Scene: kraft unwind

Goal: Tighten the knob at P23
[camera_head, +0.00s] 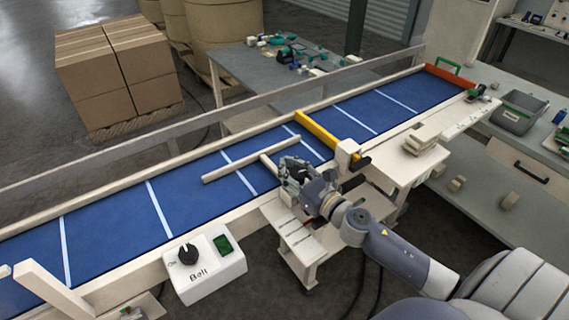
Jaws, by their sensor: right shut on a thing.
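My right gripper (291,172) is at the near edge of the blue belt (190,195), by the inner end of a short cream guide arm (268,163). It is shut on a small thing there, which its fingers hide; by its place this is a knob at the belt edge. No P23 label is readable. A long cream guide bar (250,158) lies across the belt just beyond the gripper. My left gripper is not in view.
A white box marked Belt (208,269), with a black dial and green button, stands at the near edge. A yellow bar (320,133) crosses the belt. Cream blocks (422,141) lie on a side shelf at the right. A grey bin (517,111) stands farther right.

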